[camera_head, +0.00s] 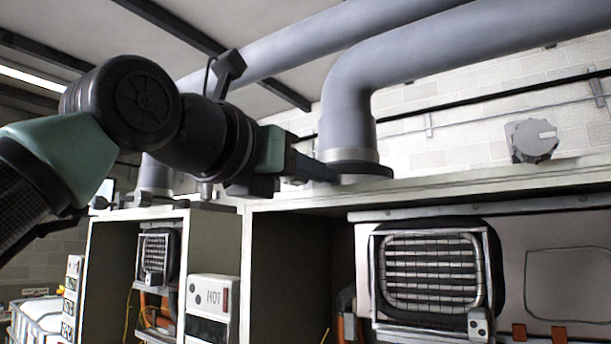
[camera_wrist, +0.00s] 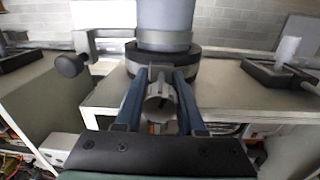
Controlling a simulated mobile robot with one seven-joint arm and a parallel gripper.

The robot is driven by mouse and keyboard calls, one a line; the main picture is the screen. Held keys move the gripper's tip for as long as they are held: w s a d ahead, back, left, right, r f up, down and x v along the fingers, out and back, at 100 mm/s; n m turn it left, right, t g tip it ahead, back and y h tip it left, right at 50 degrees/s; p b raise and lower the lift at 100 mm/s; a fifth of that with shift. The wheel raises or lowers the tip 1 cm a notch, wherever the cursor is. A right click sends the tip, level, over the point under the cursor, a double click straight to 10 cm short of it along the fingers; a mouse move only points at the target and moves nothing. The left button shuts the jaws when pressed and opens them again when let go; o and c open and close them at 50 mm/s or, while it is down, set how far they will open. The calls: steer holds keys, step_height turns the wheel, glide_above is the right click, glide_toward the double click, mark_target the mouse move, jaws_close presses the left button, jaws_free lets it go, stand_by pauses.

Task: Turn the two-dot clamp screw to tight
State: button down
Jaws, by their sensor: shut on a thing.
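The clamp screw (camera_wrist: 158,106) shows in the wrist view as a grey, ribbed round head with a dark slot low on its face. It sits in front of the dark clamp band (camera_wrist: 205,62) around the foot of the grey pipe. My gripper (camera_wrist: 161,84) has one blue-grey finger on each side of the screw head and is shut on it. In the head view my gripper (camera_head: 318,168) reaches the band (camera_head: 352,167) from the left, and my arm hides the screw. I cannot make out dots on the screw or clamp.
The pipe (camera_head: 347,105) rises from the top of an open cabinet (camera_head: 300,205). A grey knob (camera_head: 531,140) with a pale mark stands farther right. A white box (camera_head: 212,296) marked HOT with dark dots sits below. In the wrist view a dark knob (camera_wrist: 71,65) is at left.

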steer(key=shift+m, duration=1)
steer(key=c, duration=0.9)
jaws_free()
steer(key=o, duration=0.4)
steer(key=shift+w, duration=0.1)
